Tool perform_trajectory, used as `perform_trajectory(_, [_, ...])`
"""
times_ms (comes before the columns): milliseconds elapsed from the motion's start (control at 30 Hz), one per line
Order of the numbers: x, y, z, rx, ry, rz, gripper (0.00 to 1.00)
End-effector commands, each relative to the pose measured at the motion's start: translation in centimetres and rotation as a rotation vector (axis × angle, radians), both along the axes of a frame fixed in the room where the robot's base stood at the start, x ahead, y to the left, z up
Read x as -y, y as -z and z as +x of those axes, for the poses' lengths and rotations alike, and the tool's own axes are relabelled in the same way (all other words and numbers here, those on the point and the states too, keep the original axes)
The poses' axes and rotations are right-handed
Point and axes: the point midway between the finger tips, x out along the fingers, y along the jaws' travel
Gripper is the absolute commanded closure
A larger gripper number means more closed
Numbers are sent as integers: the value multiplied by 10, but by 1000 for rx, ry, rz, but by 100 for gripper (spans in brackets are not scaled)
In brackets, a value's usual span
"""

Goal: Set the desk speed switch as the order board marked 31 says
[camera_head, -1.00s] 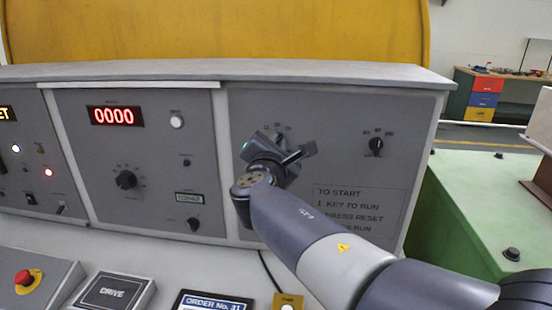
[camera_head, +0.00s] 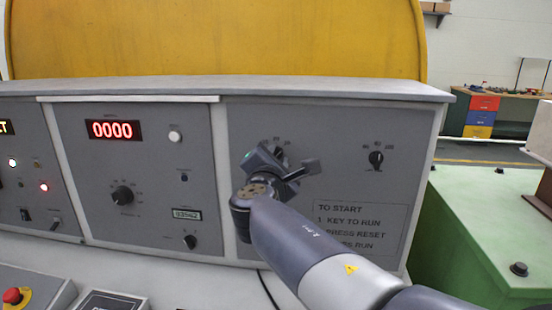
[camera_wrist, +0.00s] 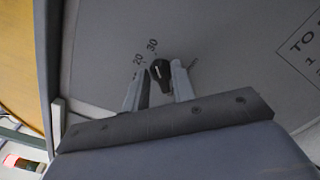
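A small black selector knob (camera_wrist: 161,76) with a pale pointer line sits on the grey desk panel in the wrist view. The numbers 20 and 30 are printed beside it, and the line points up near the 30. My gripper (camera_wrist: 159,82) faces the panel with one finger on each side of the knob. The fingers are apart, with narrow gaps to the knob; contact is not clear. In the head view my gripper (camera_head: 272,165) hides this knob, leaving some scale numbers above it. The order board marked 31 is out of view now.
Another black knob (camera_head: 376,158) with its own scale is to the right. A start notice (camera_head: 358,225) is below it. The left panel has a red 0000 display (camera_head: 112,130) and a dial (camera_head: 122,195). A red stop button (camera_head: 14,296) is at bottom left.

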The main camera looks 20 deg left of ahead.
Motion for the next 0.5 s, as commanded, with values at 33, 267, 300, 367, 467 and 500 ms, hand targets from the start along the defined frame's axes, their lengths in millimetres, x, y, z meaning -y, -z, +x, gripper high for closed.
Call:
perform_trajectory(33, [0, 0, 0, 0, 0, -1, 71])
perform_trajectory(267, [0, 0, 0, 0, 0, -1, 68])
perform_trajectory(300, [0, 0, 0, 0, 0, -1, 68])
perform_trajectory(367, [1, 0, -3, 2, 0, -1, 68])
perform_trajectory(467, [3, 1, -12, 1, -2, -1, 68])
perform_trajectory(500, [5, 0, -18, 2, -3, 0, 68])
